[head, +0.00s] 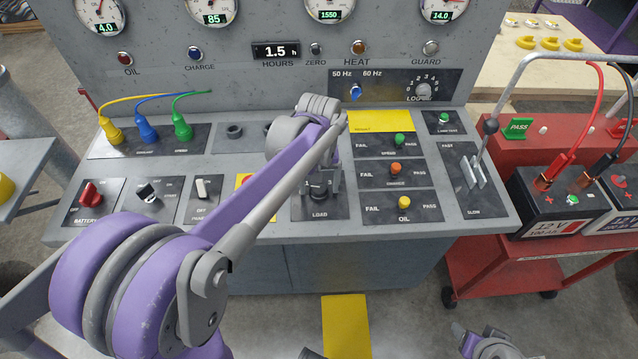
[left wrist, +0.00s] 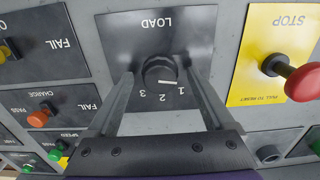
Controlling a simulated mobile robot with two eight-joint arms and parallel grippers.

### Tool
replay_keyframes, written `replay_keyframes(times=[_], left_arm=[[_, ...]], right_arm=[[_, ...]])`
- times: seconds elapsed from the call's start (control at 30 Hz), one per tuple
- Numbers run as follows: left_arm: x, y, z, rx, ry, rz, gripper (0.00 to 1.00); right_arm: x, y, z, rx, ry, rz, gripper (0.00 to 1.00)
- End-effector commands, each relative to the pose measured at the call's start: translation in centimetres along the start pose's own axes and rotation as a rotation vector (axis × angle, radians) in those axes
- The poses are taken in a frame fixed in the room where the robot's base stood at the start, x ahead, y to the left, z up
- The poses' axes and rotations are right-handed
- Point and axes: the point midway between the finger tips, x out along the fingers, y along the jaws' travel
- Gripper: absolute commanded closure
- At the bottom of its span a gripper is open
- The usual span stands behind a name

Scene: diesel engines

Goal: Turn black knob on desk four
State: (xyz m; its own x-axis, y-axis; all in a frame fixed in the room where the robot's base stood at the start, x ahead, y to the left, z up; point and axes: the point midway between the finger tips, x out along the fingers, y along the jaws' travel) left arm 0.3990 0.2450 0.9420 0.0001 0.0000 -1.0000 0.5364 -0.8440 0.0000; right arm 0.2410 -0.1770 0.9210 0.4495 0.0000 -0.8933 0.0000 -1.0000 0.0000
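The black knob (head: 319,194) marked LOAD sits on a dark plate (head: 301,212) on the grey control desk. In the left wrist view the knob (left wrist: 160,71) shows upside down, with numbers 1, 2 and 3 beside it and its white mark toward 1. My left gripper (head: 320,180) reaches down over the knob. In the wrist view its two fingers (left wrist: 160,80) stand apart on either side of the knob, with gaps visible; contact cannot be made out. Part of my right arm (head: 490,345) shows at the bottom right; its fingers are not clear.
A red stop button (left wrist: 300,82) on a yellow plate is to one side of the knob. Fail/pass plates with green, orange and yellow knobs (head: 396,168) are on the other. A lever (head: 478,165) and a red cart with batteries (head: 562,205) stand at right.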

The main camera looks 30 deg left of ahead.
Motion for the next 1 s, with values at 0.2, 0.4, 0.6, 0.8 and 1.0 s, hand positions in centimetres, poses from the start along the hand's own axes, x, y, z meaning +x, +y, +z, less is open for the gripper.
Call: replay_keyframes(times=[0.2,0.4,0.6,0.8,1.0], left_arm=[[-0.1,0.0,0.0,0.001,0.000,0.000,0.14],[-2.3,0.0,0.0,0.001,0.000,0.000,0.14],[-6.4,0.0,0.0,0.000,0.000,0.000,0.14],[-9.6,0.0,0.0,0.000,0.000,0.000,0.14],[-10.8,0.0,0.0,0.000,0.000,0.000,0.14]], right_arm=[[0.0,0.0,0.0,0.000,0.000,0.000,0.39],[-0.2,0.0,-0.2,0.000,0.001,0.000,0.39],[-0.5,0.0,-0.5,0.000,0.004,0.000,0.39],[-0.7,0.0,-0.7,0.000,0.005,0.000,0.39],[-0.7,0.0,-0.7,0.000,0.006,0.000,0.39]])
